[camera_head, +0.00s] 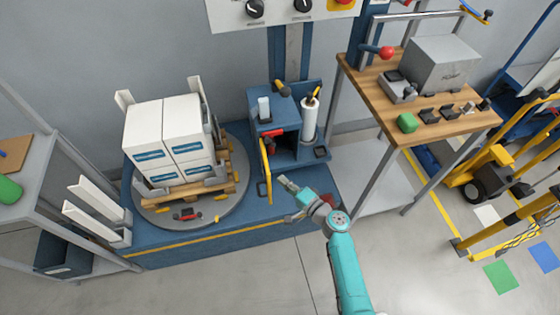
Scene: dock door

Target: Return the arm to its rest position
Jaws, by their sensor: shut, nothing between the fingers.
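My teal arm (346,265) reaches up from the bottom of the head view, bent at the wrist. My gripper (288,184) is at its end, shut and empty, above the blue platform in front of the blue machine cabinet (273,124). Its tips are small and point up and left, just right of the yellow handle (265,170). I cannot tell whether they touch anything.
White boxes (160,135) sit on a wooden pallet on a grey turntable (160,215) at left. A wooden-topped bench (400,118) with a grey printer stands at right. Yellow equipment (495,172) is farther right. The floor around my arm looks clear.

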